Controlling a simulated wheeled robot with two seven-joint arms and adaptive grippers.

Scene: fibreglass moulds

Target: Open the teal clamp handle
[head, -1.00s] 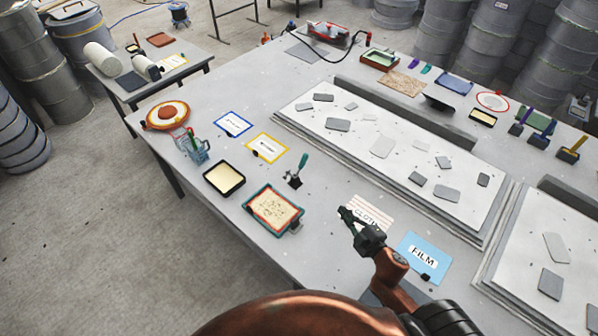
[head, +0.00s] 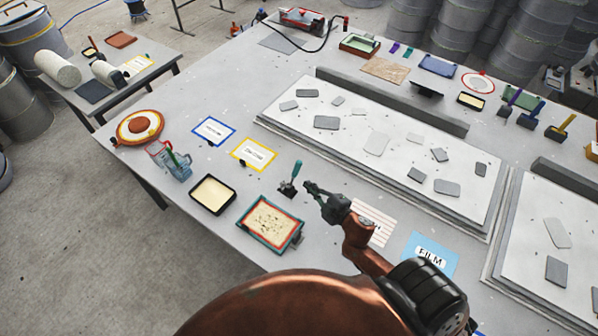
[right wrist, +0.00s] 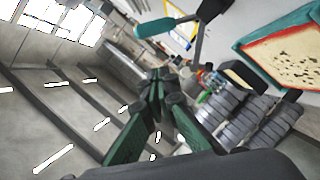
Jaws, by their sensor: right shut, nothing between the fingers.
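The teal clamp handle (head: 296,169) stands up from a small dark clamp base (head: 288,189) on the grey table, just behind the teal-framed tray. It also shows at the top of the right wrist view (right wrist: 158,27). My right gripper (head: 308,186) is shut and empty. Its fingertips are just right of the clamp in the head view, and I see no clear contact. In the right wrist view its green fingers (right wrist: 156,82) meet at their tips, apart from the handle. My left gripper is not in view.
The teal-framed tray (head: 249,228) sits in front of the clamp, with a dark-rimmed tray (head: 232,199) to its left. A striped card (head: 386,223) and blue FILM card (head: 447,249) lie right. A large slab (head: 300,143) lies behind.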

